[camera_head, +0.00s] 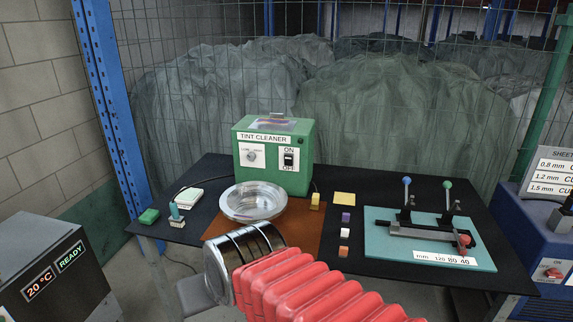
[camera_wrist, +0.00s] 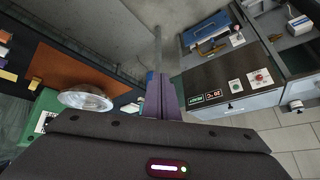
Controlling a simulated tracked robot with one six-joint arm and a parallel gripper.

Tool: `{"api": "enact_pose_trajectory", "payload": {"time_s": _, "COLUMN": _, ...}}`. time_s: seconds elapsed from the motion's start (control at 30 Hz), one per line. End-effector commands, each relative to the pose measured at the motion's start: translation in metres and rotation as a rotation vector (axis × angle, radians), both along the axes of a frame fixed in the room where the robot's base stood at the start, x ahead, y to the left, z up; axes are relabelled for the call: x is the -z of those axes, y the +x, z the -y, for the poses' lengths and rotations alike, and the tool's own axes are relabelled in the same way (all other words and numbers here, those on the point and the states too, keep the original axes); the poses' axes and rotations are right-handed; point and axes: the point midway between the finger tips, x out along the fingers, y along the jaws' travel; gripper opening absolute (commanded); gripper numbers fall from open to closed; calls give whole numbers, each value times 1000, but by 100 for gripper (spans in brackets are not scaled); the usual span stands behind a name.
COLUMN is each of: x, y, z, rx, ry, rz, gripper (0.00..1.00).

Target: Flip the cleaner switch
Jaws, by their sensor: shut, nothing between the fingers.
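The green tint cleaner (camera_head: 273,178) stands at the back of the black table in the head view. Its black switch (camera_head: 288,160) sits on a white plate on the front right, between the ON and OFF labels; I cannot tell which way it is tipped. In the wrist view the green cleaner (camera_wrist: 40,105) shows only in part at the left edge, and its switch is not clear there. My gripper (camera_wrist: 158,78) is shut and empty, with its fingers pointing away from the cleaner. In the head view its fingertips cannot be made out.
A round glass dish (camera_head: 252,202) stands in front of the cleaner. Small blocks, a yellow note (camera_head: 344,199) and a teal board with levers (camera_head: 425,240) lie to the right. A grey READY unit (camera_head: 45,265) stands at left. Wire mesh closes the back.

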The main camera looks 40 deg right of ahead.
Motion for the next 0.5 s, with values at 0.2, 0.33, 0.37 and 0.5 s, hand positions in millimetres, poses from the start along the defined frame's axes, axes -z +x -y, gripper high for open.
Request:
{"api": "enact_pose_trajectory", "payload": {"time_s": 0.2, "x": -4, "y": 74, "z": 10, "rx": 192, "ry": 147, "rz": 135, "gripper": 0}}
{"api": "enact_pose_trajectory", "payload": {"time_s": 0.33, "x": -6, "y": 116, "z": 21, "rx": 315, "ry": 237, "rz": 224, "gripper": 0}}
{"api": "enact_pose_trajectory", "payload": {"time_s": 0.37, "x": -6, "y": 125, "z": 25, "rx": 343, "ry": 257, "rz": 245, "gripper": 0}}
{"api": "enact_pose_trajectory", "payload": {"time_s": 0.5, "x": -6, "y": 166, "z": 45, "rx": 477, "ry": 350, "rz": 342, "gripper": 0}}
